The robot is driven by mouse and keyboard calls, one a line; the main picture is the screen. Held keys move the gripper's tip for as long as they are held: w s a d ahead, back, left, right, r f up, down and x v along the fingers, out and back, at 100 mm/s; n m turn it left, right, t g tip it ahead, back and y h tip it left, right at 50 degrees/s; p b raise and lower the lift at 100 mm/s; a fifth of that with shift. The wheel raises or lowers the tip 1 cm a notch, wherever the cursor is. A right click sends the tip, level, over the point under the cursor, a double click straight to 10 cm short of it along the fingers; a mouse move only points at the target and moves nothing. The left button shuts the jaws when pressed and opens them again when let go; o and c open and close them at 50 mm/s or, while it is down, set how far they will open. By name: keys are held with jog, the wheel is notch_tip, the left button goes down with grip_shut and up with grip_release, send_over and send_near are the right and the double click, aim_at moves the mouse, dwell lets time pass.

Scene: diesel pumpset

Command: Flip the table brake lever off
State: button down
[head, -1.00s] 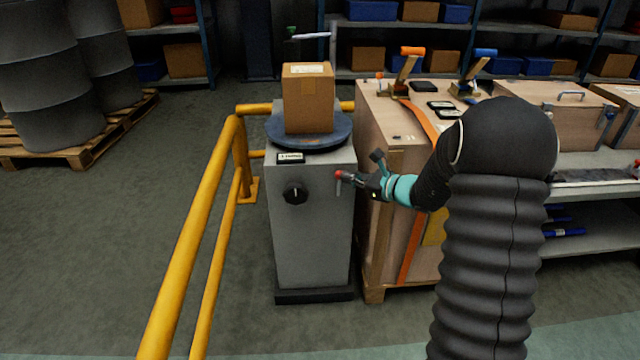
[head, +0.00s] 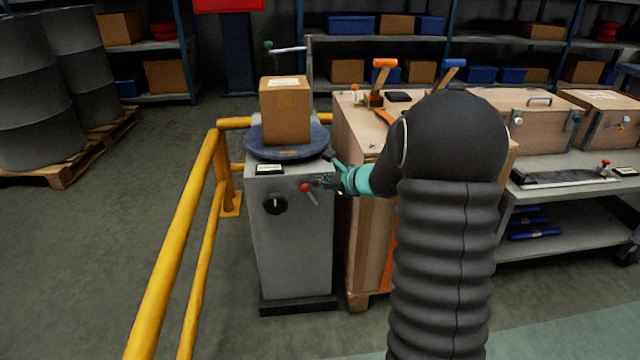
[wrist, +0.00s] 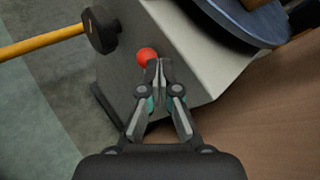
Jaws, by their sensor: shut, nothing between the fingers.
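The table brake lever has a red ball knob (head: 305,187) and sits on the front of the grey pedestal (head: 292,240), right of a black rotary knob (head: 275,204). Its short stem runs down and right from the ball. My gripper (head: 318,183) is shut and empty, just right of the red ball. In the wrist view the red ball (wrist: 147,56) is just left of the closed fingertips (wrist: 156,64). They look very close; I cannot tell whether they touch. The lever's stem is hidden by my fingers there.
A round blue table (head: 262,149) tops the pedestal and carries a cardboard box (head: 285,112). A yellow rail (head: 185,230) stands to the left. A wooden crate (head: 362,250) stands close on the right, beside my arm. The floor in front is free.

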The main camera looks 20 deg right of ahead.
jog(key=shift+r, duration=0.15)
jog(key=a+r+v, duration=0.1)
jog(key=r+v, duration=0.1)
jog(key=v, duration=1.1)
jog(key=shift+s+p, duration=0.25)
jog(key=shift+p, duration=0.15)
jog(key=shift+a+r, duration=0.1)
jog(key=shift+a, duration=0.05)
jog(key=s+a+f+n+g+h, duration=0.1)
jog(key=s+a+f+n+g, duration=0.2)
jog(key=s+n, duration=0.35)
jog(key=s+a+f+n+g+h, duration=0.1)
jog(key=s+a+f+n+g, duration=0.25)
jog(key=s+n, duration=0.35)
jog(key=s+a+r+n+h, duration=0.2)
jog(key=s+n, duration=0.3)
jog(key=s, duration=0.3)
jog(key=s+a+r+n+h, duration=0.2)
jog(key=s+a+r+n, duration=0.2)
jog(key=s, duration=0.5)
jog(key=shift+a+r+n+t, duration=0.2)
jog(key=shift+r+n+t, duration=0.2)
jog(key=shift+n, duration=0.75)
